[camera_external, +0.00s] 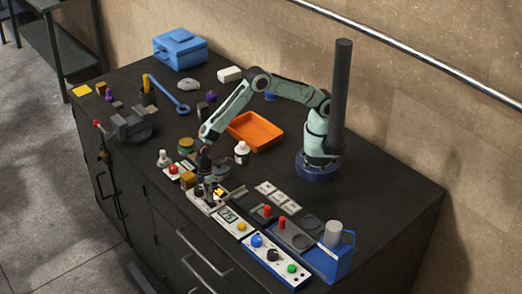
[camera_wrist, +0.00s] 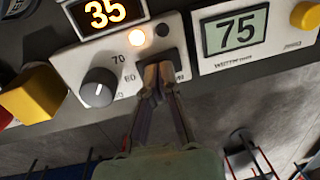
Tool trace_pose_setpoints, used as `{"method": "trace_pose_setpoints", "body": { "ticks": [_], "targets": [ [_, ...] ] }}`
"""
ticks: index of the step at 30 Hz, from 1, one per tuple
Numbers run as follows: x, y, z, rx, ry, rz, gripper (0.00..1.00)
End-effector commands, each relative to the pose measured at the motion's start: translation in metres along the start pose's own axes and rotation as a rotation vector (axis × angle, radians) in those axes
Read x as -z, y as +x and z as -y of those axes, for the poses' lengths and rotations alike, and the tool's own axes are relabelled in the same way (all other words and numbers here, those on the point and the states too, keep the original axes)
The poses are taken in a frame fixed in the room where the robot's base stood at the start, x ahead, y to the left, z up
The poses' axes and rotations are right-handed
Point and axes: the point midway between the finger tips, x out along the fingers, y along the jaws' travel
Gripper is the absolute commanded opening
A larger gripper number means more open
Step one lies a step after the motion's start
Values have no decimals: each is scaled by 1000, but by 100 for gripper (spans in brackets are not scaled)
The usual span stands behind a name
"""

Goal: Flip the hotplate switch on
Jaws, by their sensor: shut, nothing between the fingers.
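The hotplate's white control panel (camera_wrist: 68,66) shows in the wrist view, with a grey dial (camera_wrist: 98,88), a glowing orange-white lamp (camera_wrist: 136,37) and a small dark round part (camera_wrist: 163,30). A lit amber display (camera_wrist: 103,12) above it reads 35. The dark switch (camera_wrist: 178,58) is right of the dial, partly hidden by my fingers. My gripper (camera_wrist: 158,80) is shut and empty, with its tips over or against the switch; I cannot tell if they touch. In the external view, my gripper (camera_external: 211,180) points down just above the hotplate panel (camera_external: 201,204) at the front edge.
Right of the panel is a white unit (camera_wrist: 206,66) reading 75 with a yellow button (camera_wrist: 306,15). A yellow block (camera_wrist: 30,92) is to the left. A blue-and-white button box (camera_external: 272,262), orange tray (camera_external: 255,131) and white-topped bottle (camera_external: 242,153) also crowd the bench.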

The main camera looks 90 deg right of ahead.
Motion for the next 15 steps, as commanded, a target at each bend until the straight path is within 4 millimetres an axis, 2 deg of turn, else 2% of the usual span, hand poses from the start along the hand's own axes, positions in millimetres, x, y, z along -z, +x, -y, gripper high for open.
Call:
{"method": "trace_pose_setpoints", "body": {
  "ticks": [4,7,15],
  "targets": [
    [0,-4,1,0,0,-1,0],
    [1,-15,4,0,-1,-3,0],
    [1,-73,19,-1,-1,-5,0]
  ]
}}
